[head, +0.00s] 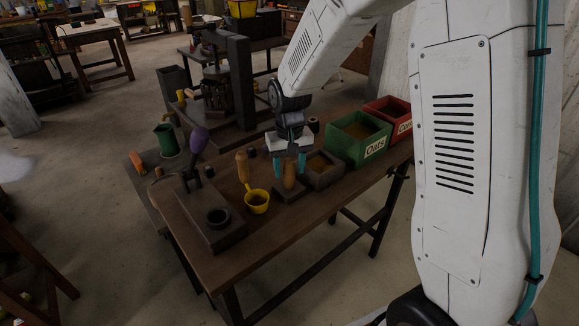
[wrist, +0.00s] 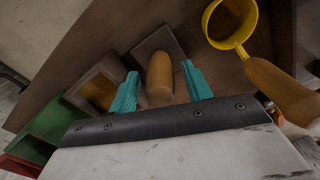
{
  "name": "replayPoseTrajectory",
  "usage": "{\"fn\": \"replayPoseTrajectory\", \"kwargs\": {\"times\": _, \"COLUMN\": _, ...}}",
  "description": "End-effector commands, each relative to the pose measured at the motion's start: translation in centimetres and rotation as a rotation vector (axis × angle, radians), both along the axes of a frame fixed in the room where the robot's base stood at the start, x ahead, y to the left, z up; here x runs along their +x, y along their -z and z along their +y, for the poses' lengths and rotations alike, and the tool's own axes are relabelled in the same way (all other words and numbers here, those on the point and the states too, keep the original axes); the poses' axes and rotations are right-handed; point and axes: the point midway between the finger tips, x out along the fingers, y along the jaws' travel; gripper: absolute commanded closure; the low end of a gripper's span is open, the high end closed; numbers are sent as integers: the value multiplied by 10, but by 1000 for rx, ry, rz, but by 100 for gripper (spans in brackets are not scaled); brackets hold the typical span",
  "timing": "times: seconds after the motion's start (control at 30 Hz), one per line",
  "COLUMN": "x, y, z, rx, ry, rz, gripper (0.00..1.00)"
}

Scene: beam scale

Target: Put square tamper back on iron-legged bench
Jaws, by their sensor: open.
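The square tamper stands upright on the iron-legged bench (head: 255,245), with a tan wooden handle (head: 289,177) and a dark square base (head: 288,196). My gripper (head: 289,172) points down over it, with teal fingers on either side of the handle. In the wrist view the handle (wrist: 160,72) lies between the two open fingertips (wrist: 160,83), with gaps beside it. The square base (wrist: 160,43) shows beyond the handle, flat on the bench top (wrist: 100,38).
A yellow scoop (head: 257,202) and another wooden handle (head: 242,166) stand close to the left. A small open box (head: 330,174), a green bin (head: 345,146) and a red bin (head: 402,128) stand to the right. The bench's front strip is clear.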

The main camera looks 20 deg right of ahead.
Motion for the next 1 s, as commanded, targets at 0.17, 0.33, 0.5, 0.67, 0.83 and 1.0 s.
{"fn": "replayPoseTrajectory", "kwargs": {"times": 0.17, "x": 1, "y": -21, "z": 0, "rx": 1, "ry": 0, "rz": -4, "gripper": 51}}
{"fn": "replayPoseTrajectory", "kwargs": {"times": 0.33, "x": 1, "y": -58, "z": 0, "rx": 1, "ry": 0, "rz": -6, "gripper": 51}}
{"fn": "replayPoseTrajectory", "kwargs": {"times": 0.5, "x": 1, "y": -93, "z": 0, "rx": 1, "ry": 0, "rz": -5, "gripper": 51}}
{"fn": "replayPoseTrajectory", "kwargs": {"times": 0.67, "x": 0, "y": -114, "z": 0, "rx": 0, "ry": 0, "rz": -3, "gripper": 51}}
{"fn": "replayPoseTrajectory", "kwargs": {"times": 0.83, "x": 0, "y": -122, "z": 0, "rx": 0, "ry": 0, "rz": -1, "gripper": 51}}
{"fn": "replayPoseTrajectory", "kwargs": {"times": 1.0, "x": -13, "y": -134, "z": -2, "rx": 0, "ry": -3, "rz": -9, "gripper": 51}}
